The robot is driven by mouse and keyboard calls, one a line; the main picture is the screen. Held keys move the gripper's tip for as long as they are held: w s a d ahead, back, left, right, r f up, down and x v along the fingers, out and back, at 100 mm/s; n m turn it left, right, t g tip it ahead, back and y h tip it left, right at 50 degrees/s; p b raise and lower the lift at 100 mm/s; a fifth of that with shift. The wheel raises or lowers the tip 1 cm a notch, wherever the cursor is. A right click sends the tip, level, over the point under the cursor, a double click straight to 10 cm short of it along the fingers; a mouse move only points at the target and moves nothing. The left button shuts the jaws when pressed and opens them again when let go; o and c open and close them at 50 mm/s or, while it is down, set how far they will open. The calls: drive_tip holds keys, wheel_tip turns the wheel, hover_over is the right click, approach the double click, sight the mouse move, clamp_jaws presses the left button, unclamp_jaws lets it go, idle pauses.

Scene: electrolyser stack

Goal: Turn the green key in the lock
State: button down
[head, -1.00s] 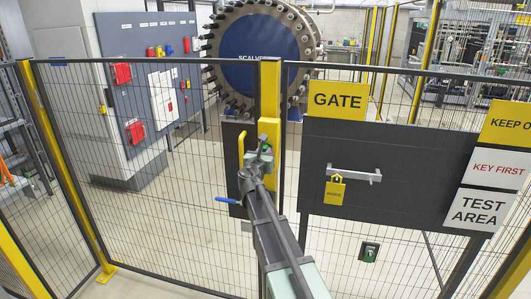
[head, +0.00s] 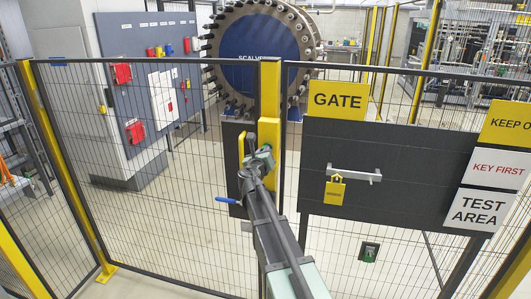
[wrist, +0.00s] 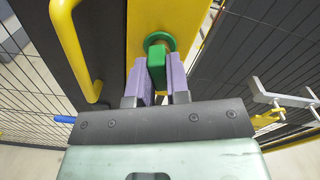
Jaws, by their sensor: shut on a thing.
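The green key (wrist: 156,66) sits between the two purple fingers of my gripper (wrist: 162,78) in the wrist view. Its far end meets a round green lock (wrist: 159,41) on the yellow post. How deep the key sits in the lock is hidden. In the head view my gripper (head: 262,158) is at the yellow lock box on the gate post, shut on the key, with a bit of green (head: 267,147) showing at its tip.
A yellow handle (wrist: 75,50) stands close left of my gripper. A blue lever (head: 226,200) sticks out below it. A yellow padlock (head: 335,190) hangs from a hasp (head: 355,174) on the dark gate panel. Mesh fence (head: 180,230) surrounds the post.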

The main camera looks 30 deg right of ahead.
drive_tip(key=shift+n, duration=1.2)
drive_tip(key=n, duration=0.7)
drive_tip(key=c, duration=1)
unclamp_jaws()
